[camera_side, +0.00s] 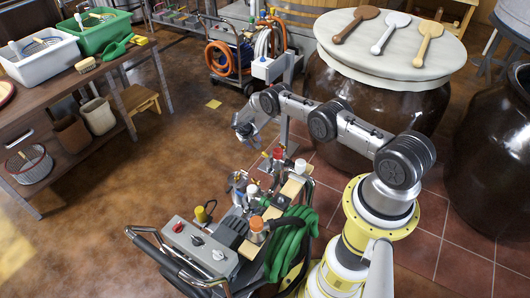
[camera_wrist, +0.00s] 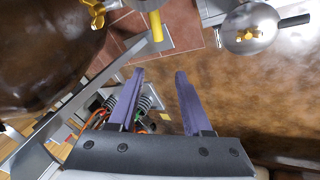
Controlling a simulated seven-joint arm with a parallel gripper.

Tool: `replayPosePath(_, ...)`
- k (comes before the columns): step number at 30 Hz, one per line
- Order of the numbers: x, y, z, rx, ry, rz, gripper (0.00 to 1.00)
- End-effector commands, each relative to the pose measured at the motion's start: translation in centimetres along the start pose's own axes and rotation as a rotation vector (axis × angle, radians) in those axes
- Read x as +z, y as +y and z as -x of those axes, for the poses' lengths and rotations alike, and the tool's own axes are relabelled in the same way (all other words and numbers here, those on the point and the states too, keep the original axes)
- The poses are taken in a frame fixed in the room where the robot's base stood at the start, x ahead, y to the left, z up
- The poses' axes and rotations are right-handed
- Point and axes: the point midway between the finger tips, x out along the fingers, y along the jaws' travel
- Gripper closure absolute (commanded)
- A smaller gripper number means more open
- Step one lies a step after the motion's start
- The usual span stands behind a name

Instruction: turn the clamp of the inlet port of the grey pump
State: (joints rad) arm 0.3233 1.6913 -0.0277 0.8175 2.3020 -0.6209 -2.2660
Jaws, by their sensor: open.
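My gripper (camera_side: 243,128) is raised beyond the pump cart in the side view. In the wrist view its two purple fingers (camera_wrist: 158,72) are apart with nothing between them. The pump's metal fittings (camera_side: 240,188) sit on the cart, small and crowded in the side view. In the wrist view a round silver fitting (camera_wrist: 262,22) with a yellow wing nut (camera_wrist: 247,36) is at the upper right, apart from the fingers. Another yellow wing nut (camera_wrist: 96,12) is at the upper left. I cannot tell which belongs to the inlet port's clamp.
The cart carries a grey control box (camera_side: 198,246) and green hose (camera_side: 291,240). A yellow bar (camera_wrist: 155,26) stands beyond the fingertips in the wrist view. A large brown jar (camera_side: 375,105) stands behind my arm. A workbench (camera_side: 75,75) is at left, with open floor between.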

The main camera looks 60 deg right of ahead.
Motion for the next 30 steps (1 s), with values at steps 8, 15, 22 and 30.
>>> replayPosePath(8,-6.4,-3.0,1.5,-0.184,0.302,-0.164,0.51)
replayPosePath(15,-7.7,-7.0,4.2,-0.440,0.338,-0.164,0.51)
replayPosePath(22,-4.5,-9.0,5.9,-0.590,0.177,-0.089,0.51)
replayPosePath(30,1.4,-5.9,6.4,-0.522,-0.099,0.041,0.51)
